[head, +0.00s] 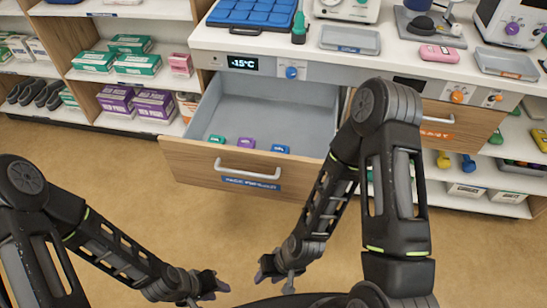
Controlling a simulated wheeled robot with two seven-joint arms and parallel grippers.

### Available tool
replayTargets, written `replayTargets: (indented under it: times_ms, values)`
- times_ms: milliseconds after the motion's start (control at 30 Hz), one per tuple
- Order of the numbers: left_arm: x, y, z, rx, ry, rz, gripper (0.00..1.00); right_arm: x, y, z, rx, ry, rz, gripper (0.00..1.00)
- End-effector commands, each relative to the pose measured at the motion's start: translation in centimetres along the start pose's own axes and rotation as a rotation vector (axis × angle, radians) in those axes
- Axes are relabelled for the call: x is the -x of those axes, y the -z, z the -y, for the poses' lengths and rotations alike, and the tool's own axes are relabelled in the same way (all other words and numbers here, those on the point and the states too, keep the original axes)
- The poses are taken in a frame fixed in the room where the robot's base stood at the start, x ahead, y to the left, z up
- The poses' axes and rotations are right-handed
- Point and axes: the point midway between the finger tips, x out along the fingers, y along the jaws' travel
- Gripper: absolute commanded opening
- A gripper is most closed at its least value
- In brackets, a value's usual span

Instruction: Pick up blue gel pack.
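A small blue pack (280,149), which looks like the blue gel pack, lies inside the open drawer (222,178) near its front wall. It is the rightmost of three small packs in a row. The front wall partly hides it. My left gripper (214,287) is low over the floor, in front of and below the drawer, apart from the pack. My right gripper (272,272) is also low in front of the drawer, to the right of the left one. I see nothing held in either gripper, and their finger openings are too small to tell.
A green pack (217,140) and a purple pack (246,143) lie left of the blue one. The rest of the drawer is empty. The counter (400,62) above holds a blue tray (252,14), metal trays and instruments. Shelves with boxes stand at left. My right arm crosses the drawer's right edge.

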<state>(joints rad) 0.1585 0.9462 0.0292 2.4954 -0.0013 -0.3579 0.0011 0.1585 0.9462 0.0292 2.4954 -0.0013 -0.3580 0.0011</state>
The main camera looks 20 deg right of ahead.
Motion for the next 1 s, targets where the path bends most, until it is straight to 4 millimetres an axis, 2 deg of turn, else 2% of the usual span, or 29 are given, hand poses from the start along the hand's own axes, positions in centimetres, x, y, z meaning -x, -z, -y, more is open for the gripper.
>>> replayTargets:
  times_ms: [500, 633, 767, 1000]
  values:
    - [0.0, 0.0, 0.0, 0.000, 0.000, 0.000, 0.34, 0.0, 0.0, 0.0, 0.000, 0.000, 0.000, 0.36]
    - [0.8, 0.0, -0.3, 0.001, 0.001, 0.001, 0.34, 0.8, 0.0, 0.3, -0.001, -0.001, 0.001, 0.36]
    - [2.9, -0.1, -1.0, 0.003, 0.004, 0.004, 0.34, 2.9, -0.1, 1.0, -0.003, -0.004, 0.004, 0.36]
    - [9.3, -0.4, -3.0, 0.011, 0.018, 0.018, 0.34, 9.3, -0.4, 3.0, -0.011, -0.018, 0.018, 0.36]
